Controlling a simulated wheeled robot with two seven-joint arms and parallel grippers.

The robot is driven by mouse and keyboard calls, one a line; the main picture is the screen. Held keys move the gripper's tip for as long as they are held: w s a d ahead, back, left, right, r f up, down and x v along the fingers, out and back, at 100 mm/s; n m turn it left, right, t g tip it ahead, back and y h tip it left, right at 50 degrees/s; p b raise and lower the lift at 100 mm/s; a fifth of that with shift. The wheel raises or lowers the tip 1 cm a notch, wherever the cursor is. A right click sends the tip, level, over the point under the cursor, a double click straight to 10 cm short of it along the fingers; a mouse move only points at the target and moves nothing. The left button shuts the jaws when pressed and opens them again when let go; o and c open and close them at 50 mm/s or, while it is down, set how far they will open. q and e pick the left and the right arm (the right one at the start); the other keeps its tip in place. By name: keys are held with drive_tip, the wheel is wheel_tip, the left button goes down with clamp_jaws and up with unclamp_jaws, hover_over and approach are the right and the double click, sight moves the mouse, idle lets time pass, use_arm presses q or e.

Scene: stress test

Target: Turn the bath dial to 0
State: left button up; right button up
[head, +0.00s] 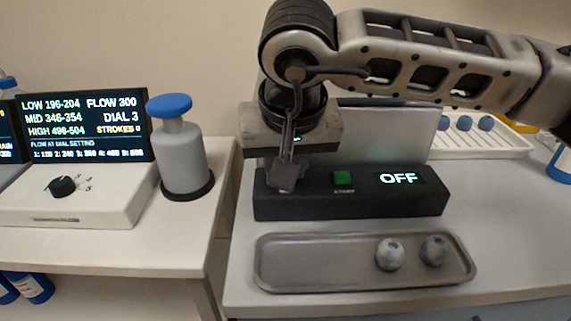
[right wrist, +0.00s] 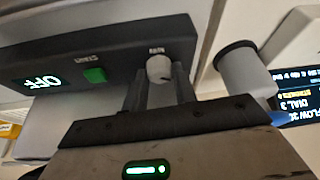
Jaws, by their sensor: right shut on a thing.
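A black control box (head: 350,203) stands before a grey panel, with a green START button (head: 343,178) and a display (head: 399,179) reading OFF. In the right wrist view the box carries a pale round dial (right wrist: 159,69), which I take for the bath dial. My right gripper (head: 286,178) reaches down to the box's left end; in the wrist view its fingers (right wrist: 161,88) are shut on the dial's sides. A dark mark shows on the dial, but its setting is not readable. The head view hides the dial behind the gripper. My left gripper is not in view.
A grey tray (head: 330,262) with two pale balls (head: 411,252) lies in front. At left stand a blue-capped bottle (head: 183,150), a white box with a black knob (head: 63,186) and a screen (head: 88,127) reading DIAL 3. A white rack (head: 480,138) stands behind.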

drive_tip(key=o, duration=1)
drive_tip(key=shift+c, duration=0.2)
drive_tip(key=p+v, duration=0.1)
drive_tip(key=v, duration=1.5)
drive_tip(key=shift+r, duration=0.1)
